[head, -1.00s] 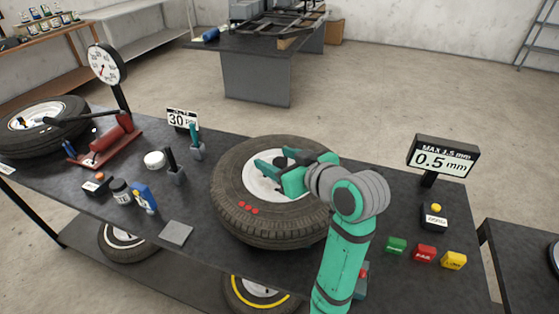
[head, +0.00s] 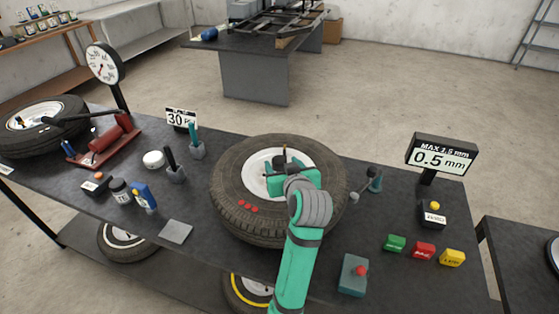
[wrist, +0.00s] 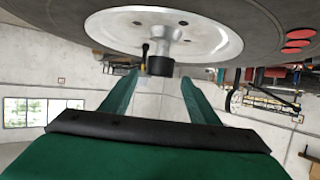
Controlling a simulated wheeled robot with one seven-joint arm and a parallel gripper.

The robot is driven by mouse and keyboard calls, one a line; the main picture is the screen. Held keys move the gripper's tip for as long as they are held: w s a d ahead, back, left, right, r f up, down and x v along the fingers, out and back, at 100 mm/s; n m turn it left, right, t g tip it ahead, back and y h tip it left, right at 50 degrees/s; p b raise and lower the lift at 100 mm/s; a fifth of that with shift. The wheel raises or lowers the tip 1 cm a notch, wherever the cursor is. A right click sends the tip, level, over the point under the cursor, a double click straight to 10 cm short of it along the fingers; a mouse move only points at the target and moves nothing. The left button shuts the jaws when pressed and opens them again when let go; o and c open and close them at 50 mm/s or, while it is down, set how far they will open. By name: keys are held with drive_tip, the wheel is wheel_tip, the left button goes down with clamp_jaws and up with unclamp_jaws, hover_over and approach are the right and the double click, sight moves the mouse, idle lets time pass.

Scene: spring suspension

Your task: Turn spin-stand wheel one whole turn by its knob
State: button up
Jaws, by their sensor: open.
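The spin-stand wheel (head: 232,205) is a dark tyre with a white disc, lying flat on the bench, with several red dots on its near-left sidewall. In the wrist view its white disc (wrist: 120,32) fills the top. A black-ended knob (wrist: 160,66) on a metal stem stands out from the disc centre area, between my fingers in the picture. My gripper (wrist: 158,80) is open, its two green fingers either side of the knob in the picture; contact is not visible. In the head view my gripper (head: 284,172) is over the disc and hides part of it.
A display reading 0.5 mm (head: 441,155) stands at the right, above green, red and yellow blocks (head: 423,250). A teal box with a red button (head: 353,275) is at the near edge. Tool holders (head: 176,173) and a gauge stand (head: 104,65) are left.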

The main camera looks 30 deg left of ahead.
sight(279, 161)
drive_tip(key=shift+x, duration=2.3)
clamp_jaws()
